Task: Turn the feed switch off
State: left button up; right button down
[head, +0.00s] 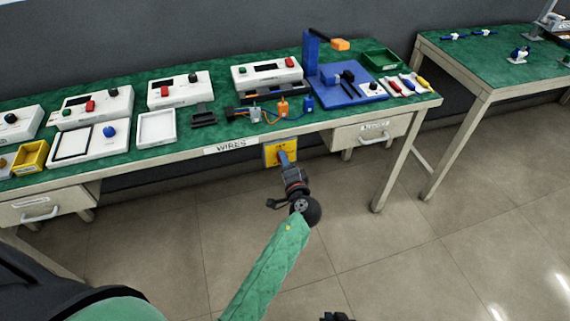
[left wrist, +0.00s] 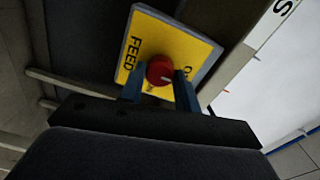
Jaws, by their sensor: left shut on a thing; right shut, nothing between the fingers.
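The feed switch is a yellow panel (head: 270,155) mounted under the front edge of the workbench, below the "WIRES" label. In the left wrist view the panel (left wrist: 150,38) reads "FEED" and carries a round red knob (left wrist: 160,70). A second word on it is mostly covered. My left gripper (head: 284,157) is at the panel; in the left wrist view its blue fingers (left wrist: 158,83) are on either side of the red knob, shut on it. Which way the knob points is unclear. A small dark part of my right gripper (head: 336,317) shows at the bottom edge, shut.
The workbench (head: 340,122) holds several white control boxes, a blue stand (head: 312,55) and tools. A drawer (head: 371,130) lies right of the panel, another (head: 40,208) far left. A second table (head: 490,65) stands right. The floor in front is clear.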

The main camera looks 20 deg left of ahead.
pick_arm(q)
jog(key=shift+f, duration=0.1)
jog(key=o, duration=1)
jog(key=b+v, duration=0.1)
jog(key=v, duration=0.6)
jog(key=shift+s+d, duration=0.25)
jog(key=shift+s, duration=0.1)
pick_arm(e)
jog(key=f, duration=0.4)
jog(key=shift+s+f, duration=0.25)
jog(key=shift+f, duration=0.15)
jog(key=shift+d, duration=0.1)
pick_arm(q)
jog(key=shift+a, duration=0.1)
